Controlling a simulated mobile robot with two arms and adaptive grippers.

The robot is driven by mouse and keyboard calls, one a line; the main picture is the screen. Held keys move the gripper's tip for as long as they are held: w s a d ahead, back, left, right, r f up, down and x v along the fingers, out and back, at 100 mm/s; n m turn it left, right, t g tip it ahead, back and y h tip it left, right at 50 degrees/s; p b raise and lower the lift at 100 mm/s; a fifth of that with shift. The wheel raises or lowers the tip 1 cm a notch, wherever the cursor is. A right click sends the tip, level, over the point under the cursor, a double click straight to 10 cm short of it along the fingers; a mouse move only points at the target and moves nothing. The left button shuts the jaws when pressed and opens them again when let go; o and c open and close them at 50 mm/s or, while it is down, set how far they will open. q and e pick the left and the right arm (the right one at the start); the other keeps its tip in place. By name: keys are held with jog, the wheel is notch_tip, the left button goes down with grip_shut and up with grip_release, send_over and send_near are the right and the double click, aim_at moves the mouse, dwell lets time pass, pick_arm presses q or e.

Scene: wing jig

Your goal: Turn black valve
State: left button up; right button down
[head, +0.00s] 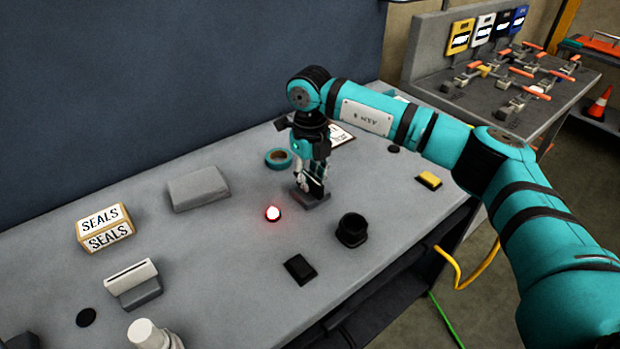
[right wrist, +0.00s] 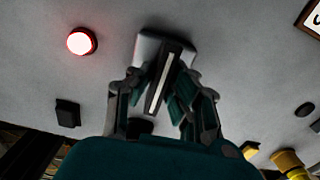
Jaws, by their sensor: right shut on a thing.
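The black valve (head: 318,186) stands on a small grey base (head: 312,201) on the bench, mostly hidden by my right gripper (head: 309,188). In the right wrist view, its black bar (right wrist: 157,90) with a pale strip along the top stands on the grey base (right wrist: 150,46). The two fingers of my right gripper (right wrist: 166,92) are on either side of this bar and shut on it. The gripper points down from above. My left gripper is not in view.
A lit red button (head: 273,213) is left of the valve. A black round knob (head: 352,230) and a black square piece (head: 300,269) are nearer the front. A teal tape roll (head: 279,158) lies behind, a yellow block (head: 429,180) right. Seals boxes (head: 106,228) stand left.

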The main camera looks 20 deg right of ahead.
aim_at(310, 177)
jog(key=shift+r, duration=0.1)
jog(key=c, duration=1.3)
grip_release()
notch_tip(310, 177, up, 12)
jog(key=shift+f, duration=0.1)
